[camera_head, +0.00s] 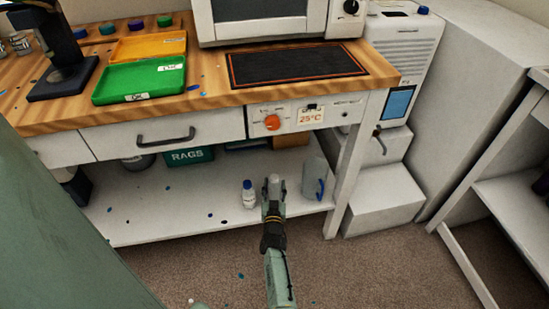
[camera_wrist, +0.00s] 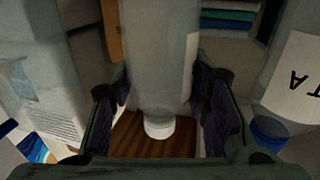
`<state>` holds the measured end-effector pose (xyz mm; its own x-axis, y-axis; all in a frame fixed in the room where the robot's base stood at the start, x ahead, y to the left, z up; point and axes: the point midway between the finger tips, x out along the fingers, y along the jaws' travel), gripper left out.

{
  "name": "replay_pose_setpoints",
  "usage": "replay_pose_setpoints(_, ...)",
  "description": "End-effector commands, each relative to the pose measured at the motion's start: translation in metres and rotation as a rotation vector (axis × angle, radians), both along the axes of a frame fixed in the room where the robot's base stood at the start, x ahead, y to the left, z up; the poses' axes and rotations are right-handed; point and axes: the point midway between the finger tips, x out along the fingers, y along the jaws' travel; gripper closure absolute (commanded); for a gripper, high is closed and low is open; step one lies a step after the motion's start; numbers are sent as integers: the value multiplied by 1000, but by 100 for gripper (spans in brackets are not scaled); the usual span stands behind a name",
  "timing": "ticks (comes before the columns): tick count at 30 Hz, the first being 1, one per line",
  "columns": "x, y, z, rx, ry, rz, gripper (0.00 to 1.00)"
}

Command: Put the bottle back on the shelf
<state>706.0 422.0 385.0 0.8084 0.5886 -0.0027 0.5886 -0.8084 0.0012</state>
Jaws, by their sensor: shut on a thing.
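My gripper (camera_head: 274,192) reaches in at the front of the white lower shelf (camera_head: 150,212) under the bench. It is shut on a pale grey bottle (camera_head: 273,181). In the wrist view, which looks upside down, the same bottle (camera_wrist: 158,60) is between the two dark finger pads, with its white cap (camera_wrist: 160,127) toward the bottom of the picture. The bottle looks about upright. Its base is hidden in the head view, so I cannot tell whether it touches the shelf.
A white blue-capped bottle (camera_head: 248,193) stands close to the left of my gripper, and a pale jug (camera_head: 314,178) with blue stands to the right. A green RAGS bin (camera_head: 190,155) is behind. The bench top (camera_head: 215,98) overhangs the shelf. The shelf's left part is mostly clear.

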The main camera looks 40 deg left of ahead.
Motion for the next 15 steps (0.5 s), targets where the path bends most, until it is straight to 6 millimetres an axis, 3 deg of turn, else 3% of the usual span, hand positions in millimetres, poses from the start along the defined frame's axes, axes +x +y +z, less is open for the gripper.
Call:
replay_pose_setpoints(13,1,0,-9,2,-3,0,95)
replay_pose_setpoints(14,0,0,-8,2,-2,0,56)
replay_pose_setpoints(15,0,0,-7,0,-2,0,54)
